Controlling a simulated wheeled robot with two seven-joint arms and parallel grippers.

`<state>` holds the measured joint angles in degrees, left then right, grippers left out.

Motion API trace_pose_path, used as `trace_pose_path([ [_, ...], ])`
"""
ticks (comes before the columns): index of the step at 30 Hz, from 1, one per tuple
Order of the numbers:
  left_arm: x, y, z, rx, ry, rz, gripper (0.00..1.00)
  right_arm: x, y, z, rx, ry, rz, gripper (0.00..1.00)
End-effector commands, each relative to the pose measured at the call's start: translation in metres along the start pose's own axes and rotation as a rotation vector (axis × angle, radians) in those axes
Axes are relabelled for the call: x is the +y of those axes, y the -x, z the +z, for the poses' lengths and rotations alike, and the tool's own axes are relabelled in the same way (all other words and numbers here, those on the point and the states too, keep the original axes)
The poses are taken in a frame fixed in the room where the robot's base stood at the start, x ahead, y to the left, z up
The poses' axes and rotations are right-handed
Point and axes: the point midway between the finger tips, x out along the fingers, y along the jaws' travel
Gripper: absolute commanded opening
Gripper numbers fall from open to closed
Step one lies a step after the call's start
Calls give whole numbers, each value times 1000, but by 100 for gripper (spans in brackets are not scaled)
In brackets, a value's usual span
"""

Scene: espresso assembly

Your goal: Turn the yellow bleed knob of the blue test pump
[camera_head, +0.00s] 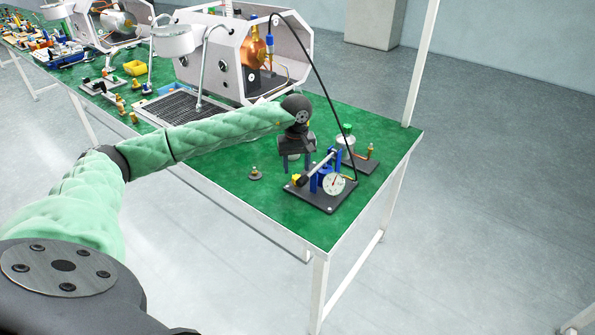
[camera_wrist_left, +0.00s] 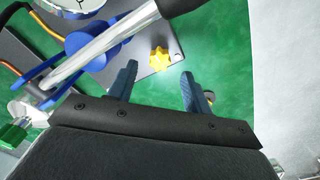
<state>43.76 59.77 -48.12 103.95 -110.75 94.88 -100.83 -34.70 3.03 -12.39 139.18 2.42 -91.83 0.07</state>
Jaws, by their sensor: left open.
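The blue test pump (camera_head: 314,184) stands on a dark base plate (camera_head: 322,204) near the front right corner of the green bench, with a white dial gauge (camera_head: 334,184) and a metal lever bar. Its yellow bleed knob (camera_wrist_left: 159,58) is star-shaped and sits at a corner of the plate in the left wrist view; a bit of yellow also shows in the head view (camera_head: 295,177). My left gripper (camera_head: 296,168) is open and empty, pointing down beside the pump. In the wrist view its two fingers (camera_wrist_left: 159,72) are apart, with the knob just beyond the gap between them. My right gripper is not in view.
A black hose (camera_head: 325,88) arches from the espresso machine (camera_head: 232,62) down to the pump. A small brass fitting (camera_head: 255,173) stands left of the gripper. A plate with a green-capped valve (camera_head: 347,130) lies behind the pump. Bare green bench lies in front and left.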

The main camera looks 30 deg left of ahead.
Motion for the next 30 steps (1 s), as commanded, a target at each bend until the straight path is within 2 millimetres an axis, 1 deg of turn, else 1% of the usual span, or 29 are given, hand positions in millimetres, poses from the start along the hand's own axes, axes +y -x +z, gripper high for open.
trace_pose_path([
  [1, 0, -6, 0, -1, 0, -2, 50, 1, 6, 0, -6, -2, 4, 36],
  [3, 0, -16, 0, -1, 1, -1, 50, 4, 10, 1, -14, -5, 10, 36],
  [9, 0, -34, 0, 0, 0, 0, 50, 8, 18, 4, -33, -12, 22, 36],
  [13, 0, -38, 0, 1, 0, 0, 50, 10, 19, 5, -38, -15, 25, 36],
  [19, 0, -38, 0, 1, 0, 0, 50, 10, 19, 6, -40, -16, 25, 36],
  [20, 0, -38, 0, 1, 0, 0, 48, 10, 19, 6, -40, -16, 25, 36],
  [24, 0, -38, 0, 1, 0, 0, 21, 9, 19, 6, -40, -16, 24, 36],
  [26, 0, -38, 0, 1, 0, 0, 9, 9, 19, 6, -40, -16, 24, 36],
  [27, 0, -38, 0, 1, 0, 0, 5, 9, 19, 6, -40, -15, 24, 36],
  [30, 0, -38, 0, 1, 2, 0, 5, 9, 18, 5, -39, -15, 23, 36],
])
